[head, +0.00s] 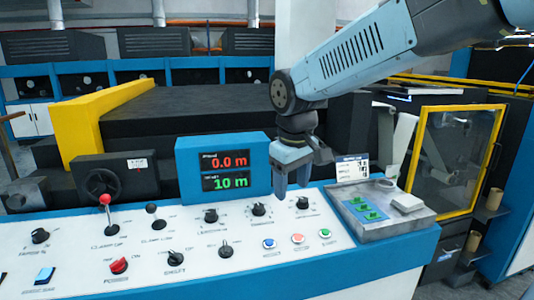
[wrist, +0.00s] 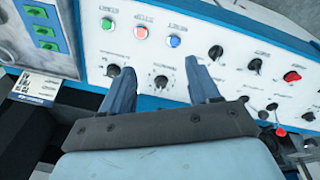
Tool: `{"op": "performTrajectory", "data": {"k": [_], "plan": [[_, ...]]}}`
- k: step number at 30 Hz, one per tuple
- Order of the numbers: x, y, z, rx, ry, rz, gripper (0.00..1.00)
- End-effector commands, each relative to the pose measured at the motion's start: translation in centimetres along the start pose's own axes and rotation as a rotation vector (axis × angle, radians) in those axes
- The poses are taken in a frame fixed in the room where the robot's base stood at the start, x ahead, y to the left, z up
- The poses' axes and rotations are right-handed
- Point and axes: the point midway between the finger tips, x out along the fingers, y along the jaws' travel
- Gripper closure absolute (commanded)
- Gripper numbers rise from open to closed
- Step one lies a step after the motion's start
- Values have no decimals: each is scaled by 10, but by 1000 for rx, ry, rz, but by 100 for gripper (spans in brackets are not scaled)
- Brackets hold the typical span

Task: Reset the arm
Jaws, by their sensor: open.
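My arm reaches in from the upper right in the head view. My gripper (head: 293,180) hangs pointing down over the back part of the white control panel (head: 150,262), just right of the display box (head: 222,168), which reads 0.0 m and 10 m. In the wrist view my gripper (wrist: 160,82) has its two fingers apart with nothing between them. Black knobs show around the fingertips; I cannot tell whether the fingers touch the panel.
A red-balled lever (head: 105,200), a black lever (head: 152,209) and a red knob (head: 118,265) stand up from the panel. A grey tray (head: 408,222) with green switches is at the right. A yellow-framed door (head: 455,160) is behind it.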

Motion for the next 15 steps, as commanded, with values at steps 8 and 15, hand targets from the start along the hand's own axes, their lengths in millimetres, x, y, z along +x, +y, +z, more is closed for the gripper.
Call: {"op": "performTrajectory", "data": {"k": [8, 15], "plan": [[-24, 44, 73, 241, 98, 36, 39], [-35, 64, 139, 451, 189, 69, 39]]}}
